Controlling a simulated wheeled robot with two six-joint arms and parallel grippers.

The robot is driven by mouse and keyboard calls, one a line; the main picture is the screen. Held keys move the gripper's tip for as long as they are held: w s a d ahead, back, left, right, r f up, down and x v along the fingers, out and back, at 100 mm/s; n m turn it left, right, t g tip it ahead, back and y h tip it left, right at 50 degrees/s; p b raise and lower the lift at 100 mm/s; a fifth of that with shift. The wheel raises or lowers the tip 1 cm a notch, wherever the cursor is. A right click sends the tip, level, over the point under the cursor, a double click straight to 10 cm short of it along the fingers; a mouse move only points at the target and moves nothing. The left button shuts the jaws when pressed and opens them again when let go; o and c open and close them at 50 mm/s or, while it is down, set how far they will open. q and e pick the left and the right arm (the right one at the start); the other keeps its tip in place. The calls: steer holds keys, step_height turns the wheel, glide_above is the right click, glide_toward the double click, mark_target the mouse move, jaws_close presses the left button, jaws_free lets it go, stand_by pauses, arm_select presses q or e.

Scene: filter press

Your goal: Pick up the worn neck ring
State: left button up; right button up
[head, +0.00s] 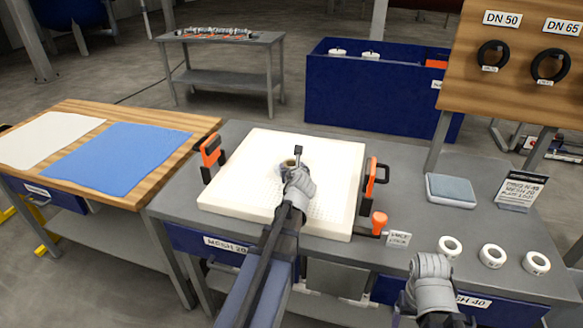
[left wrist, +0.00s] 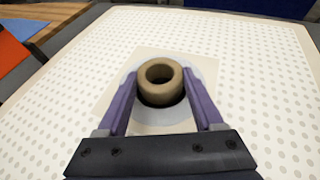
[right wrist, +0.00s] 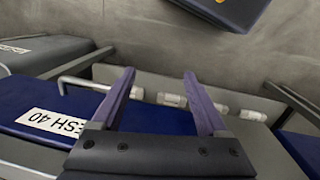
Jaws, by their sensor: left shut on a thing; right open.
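The worn neck ring (left wrist: 161,82) is a tan-brown ring at the centre of the white filter plate (head: 235,190). In the left wrist view it sits between the two purple fingers of my left gripper (left wrist: 160,90), which is shut on it. A pale grey round area surrounds it on the plate. In the head view the ring (head: 288,163) shows only partly, beyond my left gripper (head: 292,172). I cannot tell whether it is clear of the plate. My right gripper (right wrist: 158,80) is open and empty, near the bench's front right edge.
Orange-handled clamps (head: 211,152) flank the plate. Several white rings (head: 451,247) lie at the bench's right, near a grey pad (head: 451,190) and a sign (head: 520,190). A blue cloth (head: 115,158) lies on the wooden table at left. A blue bin (head: 375,95) stands behind.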

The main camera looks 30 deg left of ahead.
step_height(320, 180, up, 10)
steer(key=p, duration=1)
